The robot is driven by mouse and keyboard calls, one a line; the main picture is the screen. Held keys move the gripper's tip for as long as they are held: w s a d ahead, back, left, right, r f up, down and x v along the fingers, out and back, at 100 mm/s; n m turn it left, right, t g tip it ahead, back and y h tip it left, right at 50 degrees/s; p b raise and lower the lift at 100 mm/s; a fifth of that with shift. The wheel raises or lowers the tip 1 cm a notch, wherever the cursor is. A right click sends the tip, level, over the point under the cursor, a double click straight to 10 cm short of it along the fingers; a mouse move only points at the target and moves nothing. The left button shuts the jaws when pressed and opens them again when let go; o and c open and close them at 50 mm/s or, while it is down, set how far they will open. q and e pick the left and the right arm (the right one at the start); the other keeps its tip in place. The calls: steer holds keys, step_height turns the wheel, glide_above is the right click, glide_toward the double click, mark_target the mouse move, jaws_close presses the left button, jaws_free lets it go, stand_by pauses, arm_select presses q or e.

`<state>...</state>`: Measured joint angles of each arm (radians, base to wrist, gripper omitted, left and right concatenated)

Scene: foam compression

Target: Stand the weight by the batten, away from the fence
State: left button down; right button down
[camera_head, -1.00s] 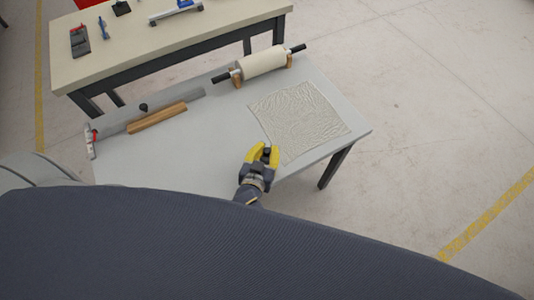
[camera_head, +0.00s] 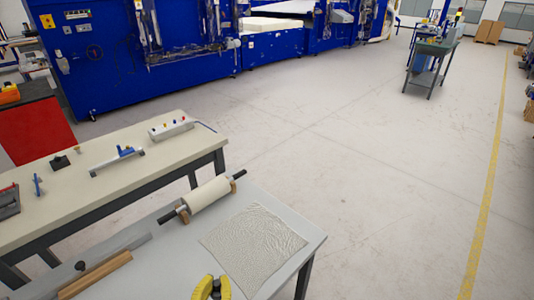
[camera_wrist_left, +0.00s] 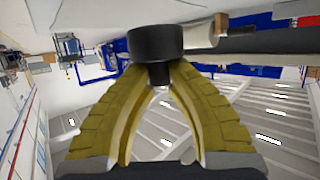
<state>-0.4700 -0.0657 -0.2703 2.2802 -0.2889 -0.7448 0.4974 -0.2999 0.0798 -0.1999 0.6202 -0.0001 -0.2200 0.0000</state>
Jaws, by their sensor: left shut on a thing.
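My left gripper (camera_head: 212,289) has yellow fingers and shows at the bottom edge of the head view, just left of the wrinkled sheet. In the left wrist view its fingers (camera_wrist_left: 160,85) are shut on the narrow stem of a black cylindrical weight (camera_wrist_left: 156,43). The weight's wide part is clear of the fingers. The wooden batten (camera_head: 95,276) lies on the grey table at lower left in the head view. The flat grey fence (camera_head: 128,245) runs alongside it, with a small black knob (camera_head: 80,265) near both. My right gripper is out of view.
A cream roller (camera_head: 206,194) with black handles rests on wooden supports at the table's back. The wrinkled pale sheet (camera_head: 255,245) covers the table's right part. A beige bench (camera_head: 120,165) with small tools stands behind. Bare grey tabletop (camera_head: 165,262) lies between batten and sheet.

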arm_select(q)
steer(key=w+a+r, duration=0.3)
steer(key=w+r, duration=0.3)
steer(key=r, duration=0.3)
steer(key=w+a+r, duration=0.3)
steer(key=w+r, duration=0.4)
steer(key=r, duration=0.2)
steer(key=shift+w, duration=0.2)
